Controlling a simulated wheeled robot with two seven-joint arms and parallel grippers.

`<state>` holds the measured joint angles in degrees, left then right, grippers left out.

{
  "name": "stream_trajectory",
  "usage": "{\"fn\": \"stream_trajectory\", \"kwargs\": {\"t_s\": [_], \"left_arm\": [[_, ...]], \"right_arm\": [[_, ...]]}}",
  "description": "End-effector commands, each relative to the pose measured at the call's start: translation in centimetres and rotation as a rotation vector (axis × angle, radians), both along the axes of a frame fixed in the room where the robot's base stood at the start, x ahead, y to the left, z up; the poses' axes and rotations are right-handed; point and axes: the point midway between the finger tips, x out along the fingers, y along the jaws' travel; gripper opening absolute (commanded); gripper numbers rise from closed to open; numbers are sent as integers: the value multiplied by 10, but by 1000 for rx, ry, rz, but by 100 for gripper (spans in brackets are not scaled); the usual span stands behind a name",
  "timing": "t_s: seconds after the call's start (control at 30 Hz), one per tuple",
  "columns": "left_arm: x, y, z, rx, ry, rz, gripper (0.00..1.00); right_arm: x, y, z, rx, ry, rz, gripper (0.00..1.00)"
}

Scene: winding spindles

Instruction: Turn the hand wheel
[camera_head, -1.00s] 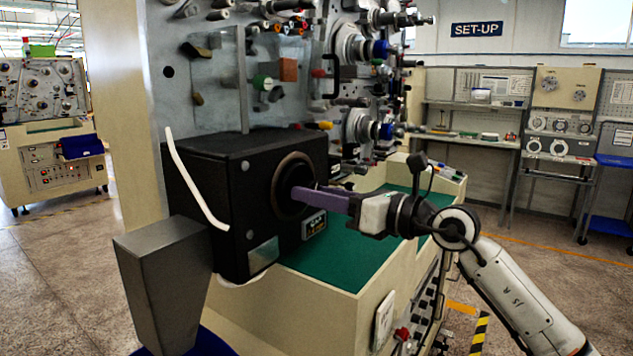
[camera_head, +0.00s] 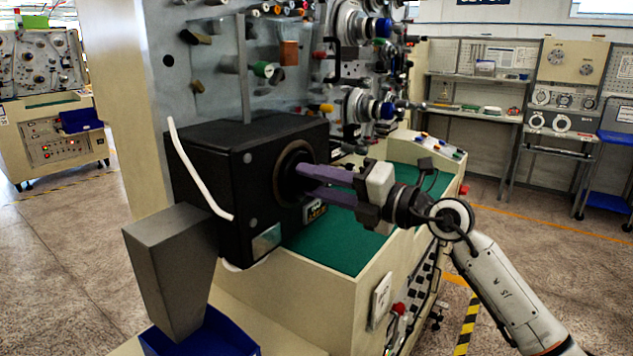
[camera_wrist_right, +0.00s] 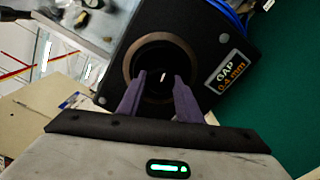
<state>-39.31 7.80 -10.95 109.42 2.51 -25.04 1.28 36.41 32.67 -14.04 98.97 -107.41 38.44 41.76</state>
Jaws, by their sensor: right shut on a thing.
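A black box (camera_head: 215,165) on the machine has a brownish ring (camera_head: 277,178) on its front face. The dark round hand wheel (camera_wrist_right: 152,57) sits inside this ring and is partly hidden by my fingers. My right gripper (camera_head: 298,181) reaches in from the right, its two purple fingers one above the other in the head view. In the right wrist view, the fingertips (camera_wrist_right: 158,78) lie inside the ring, shut on the dark centre of the wheel. The exact contact is hard to see. My left gripper is not in view.
A "GAP 0.4 mm" label (camera_wrist_right: 225,71) is beside the ring. A white curved rod (camera_head: 190,170) runs along the box's left side. A grey chute (camera_head: 175,265) stands over a blue bin (camera_head: 205,338). A green work surface (camera_head: 345,245) lies below my right gripper.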

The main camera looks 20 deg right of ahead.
Motion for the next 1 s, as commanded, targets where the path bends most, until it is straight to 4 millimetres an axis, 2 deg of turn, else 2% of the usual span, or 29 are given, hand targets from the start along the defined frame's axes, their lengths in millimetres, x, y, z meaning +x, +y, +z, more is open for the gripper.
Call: {"fn": "stream_trajectory", "kwargs": {"t_s": [0.5,1.0], "left_arm": [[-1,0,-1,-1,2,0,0],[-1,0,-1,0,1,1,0]], "right_arm": [[0,0,1,298,234,0,10],[0,1,1,370,292,0,10]]}}
